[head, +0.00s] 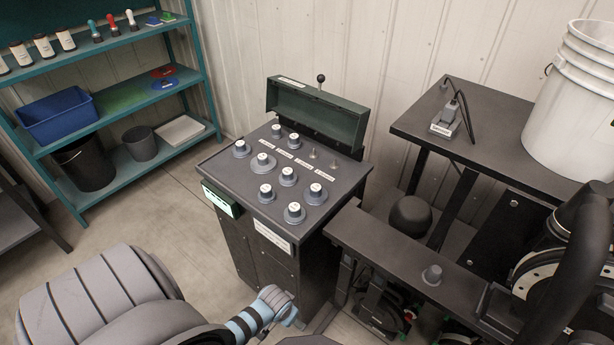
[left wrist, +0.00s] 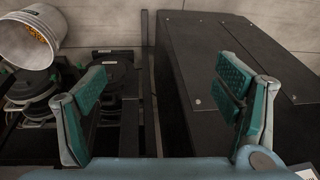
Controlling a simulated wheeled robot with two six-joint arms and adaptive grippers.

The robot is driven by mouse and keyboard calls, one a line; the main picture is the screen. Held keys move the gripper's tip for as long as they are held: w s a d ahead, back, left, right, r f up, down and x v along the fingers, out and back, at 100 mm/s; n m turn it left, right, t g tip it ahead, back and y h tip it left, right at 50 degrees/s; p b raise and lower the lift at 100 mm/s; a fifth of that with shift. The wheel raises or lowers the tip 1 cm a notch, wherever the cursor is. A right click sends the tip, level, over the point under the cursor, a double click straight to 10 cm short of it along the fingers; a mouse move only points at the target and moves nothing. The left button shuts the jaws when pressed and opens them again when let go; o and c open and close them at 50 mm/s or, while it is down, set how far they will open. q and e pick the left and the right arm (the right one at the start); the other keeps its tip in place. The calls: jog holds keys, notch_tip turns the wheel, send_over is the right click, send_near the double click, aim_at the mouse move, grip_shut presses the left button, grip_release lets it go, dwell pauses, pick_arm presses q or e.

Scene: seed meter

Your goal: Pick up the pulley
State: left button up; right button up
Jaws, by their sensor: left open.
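I cannot make out for certain which thing is the pulley. A dark round stepped part (left wrist: 112,72) in the left wrist view has a pulley-like shape, but the picture is too dark to tell. My left gripper (head: 284,309) is low in front of the control console in the head view, its jaws partly hidden by its own wrist. In the left wrist view the left gripper (left wrist: 163,88) is open, with its two teal pads wide apart and nothing between them. My right gripper is not in view.
A console (head: 330,200) with several grey knobs stands behind the left gripper. Right of it are a dark bench (head: 375,240) with black machinery, and a table (head: 420,125) bearing a white bucket (head: 570,105). Teal shelves (head: 135,165) stand at left. Open floor lies between shelves and console.

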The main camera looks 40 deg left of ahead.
pick_arm(q)
jog(key=w+r, duration=0.7)
jog(key=r, duration=0.5)
notch_tip(320, 180, up, 22)
jog(key=n+t+y, duration=0.1)
jog(key=n, duration=0.5)
send_over(316, 188)
jog(key=s+d, duration=0.2)
jog(key=s, duration=0.2)
jog(key=b+x, duration=0.1)
jog(key=x, duration=0.8)
jog(key=b+x, duration=0.1)
jog(key=x, duration=0.3)
jog(key=shift+w+d+f+b, duration=0.2)
jog(key=shift+d+f+b, duration=0.1)
jog(key=shift+f+b, duration=0.05)
jog(key=shift+r, duration=0.1)
jog(key=c, duration=1.3)
